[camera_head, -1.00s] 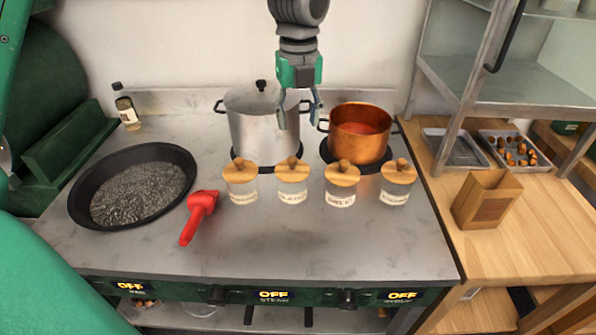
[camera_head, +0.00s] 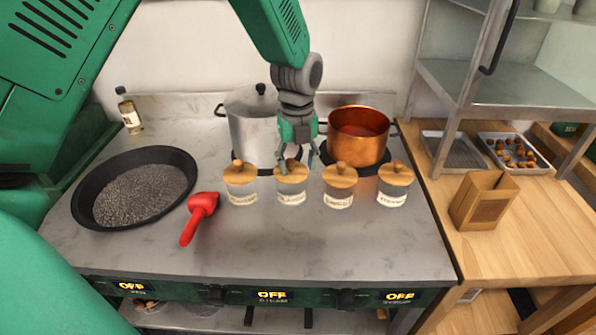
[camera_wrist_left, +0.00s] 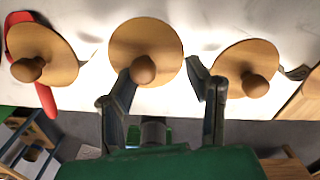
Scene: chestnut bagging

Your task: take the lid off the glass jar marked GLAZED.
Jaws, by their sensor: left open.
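Four lidded glass jars stand in a row on the counter. The second from left (camera_head: 291,196) has a small label that seems to read GLAZED. Its round wooden lid (camera_head: 290,178) with a knob is on; the lid is also at the middle of the left wrist view (camera_wrist_left: 146,42). My left gripper (camera_head: 297,165) is open and empty, pointing down just above and behind this lid. In the left wrist view, the gripper (camera_wrist_left: 160,72) has the knob (camera_wrist_left: 143,70) near its left finger. I cannot tell whether they touch. My right gripper is not in view.
Neighbouring lidded jars (camera_head: 241,190) (camera_head: 339,194) stand close on both sides. A steel pot (camera_head: 250,130) and a copper pot (camera_head: 357,140) stand behind. A red scoop (camera_head: 200,210) and a black pan (camera_head: 90,208) lie left. The front counter is clear.

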